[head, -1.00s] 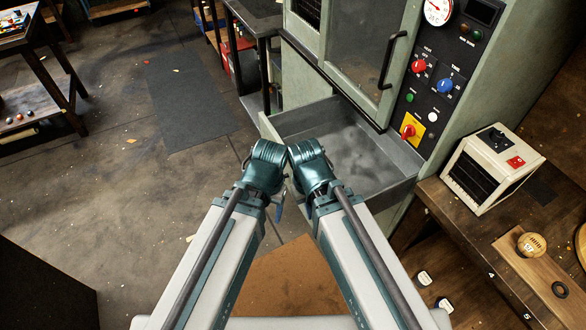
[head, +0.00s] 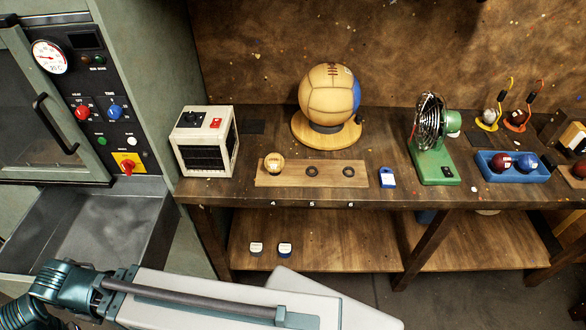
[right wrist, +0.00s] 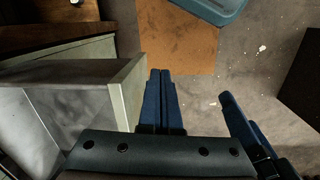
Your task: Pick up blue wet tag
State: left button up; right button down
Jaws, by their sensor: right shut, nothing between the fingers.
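A small blue tag with a white face (head: 388,178) lies on the workbench in the head view, between the wooden board and the green fan. Another tag with a white top and dark blue lower part (head: 285,250) stands on the lower shelf. My right gripper (right wrist: 160,74) shows in the right wrist view with its two dark blue fingers together and empty, beside the open drawer and far from both tags. Dark blue finger parts, apparently of my left gripper (right wrist: 228,98), show at the right of that view; their opening is unclear. The head view shows neither gripper's fingers.
The workbench (head: 230,193) also holds a white heater box (head: 205,141), a large ball on a stand (head: 329,97), a green fan (head: 434,150) and a blue tray (head: 490,170). An open grey drawer (head: 115,225) juts out at the left.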

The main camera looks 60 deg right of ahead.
aim_at(387, 178)
jog(key=k+z, duration=0.35)
jog(key=z, duration=1.75)
jog(key=j+z, duration=0.1)
jog(key=z, duration=0.9)
jog(key=j, duration=0.7)
